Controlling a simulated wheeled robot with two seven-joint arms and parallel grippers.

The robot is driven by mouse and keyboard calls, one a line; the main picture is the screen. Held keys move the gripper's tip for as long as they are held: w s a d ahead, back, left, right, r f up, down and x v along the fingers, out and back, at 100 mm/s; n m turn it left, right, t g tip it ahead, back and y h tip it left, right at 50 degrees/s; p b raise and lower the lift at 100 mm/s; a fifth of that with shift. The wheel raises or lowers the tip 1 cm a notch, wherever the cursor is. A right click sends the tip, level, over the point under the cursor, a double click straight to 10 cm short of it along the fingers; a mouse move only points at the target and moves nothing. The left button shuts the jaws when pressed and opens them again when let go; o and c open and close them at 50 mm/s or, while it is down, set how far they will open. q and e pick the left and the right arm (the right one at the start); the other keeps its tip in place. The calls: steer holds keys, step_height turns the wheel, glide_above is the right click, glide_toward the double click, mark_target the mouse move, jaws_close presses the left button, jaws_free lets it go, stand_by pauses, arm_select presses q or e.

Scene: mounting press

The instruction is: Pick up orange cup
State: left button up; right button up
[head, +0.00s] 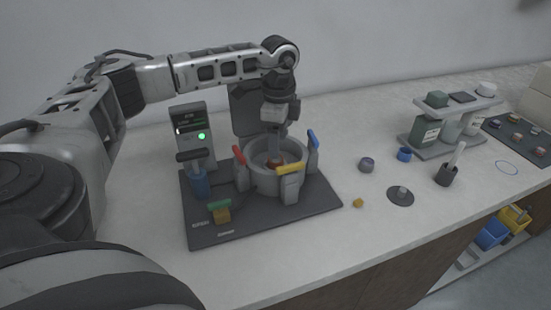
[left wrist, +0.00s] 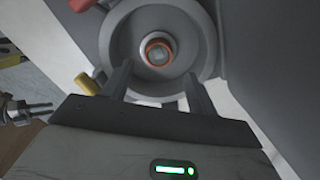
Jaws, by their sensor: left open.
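The orange cup (left wrist: 158,49) shows in the left wrist view as a small orange ring with a grey middle, inside the round grey chamber (left wrist: 207,38) of the press. In the head view a little of the cup (head: 276,162) shows low in the chamber (head: 262,186), partly hidden by my gripper. My left gripper (head: 272,149) points down into the chamber from above. In the left wrist view its two fingers (left wrist: 156,82) are spread, with nothing between them, and the cup lies beyond their tips.
Red, blue and yellow-topped clamps (head: 290,169) stand around the chamber rim. A control box (head: 191,130) with a green light and a blue-bodied lever (head: 200,183) stand on the left of the dark base (head: 240,231). The counter right of the base holds small parts and a rack (head: 455,110).

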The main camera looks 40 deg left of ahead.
arm_select(q)
steer(key=f, duration=0.2)
steer(key=f+p, duration=0.1)
steer(key=shift+s+a+f, duration=0.15)
steer(key=shift+s+f, duration=0.2)
steer(key=shift+f, duration=0.55)
steer(key=c, duration=1.2)
steer(key=shift+r, duration=0.15)
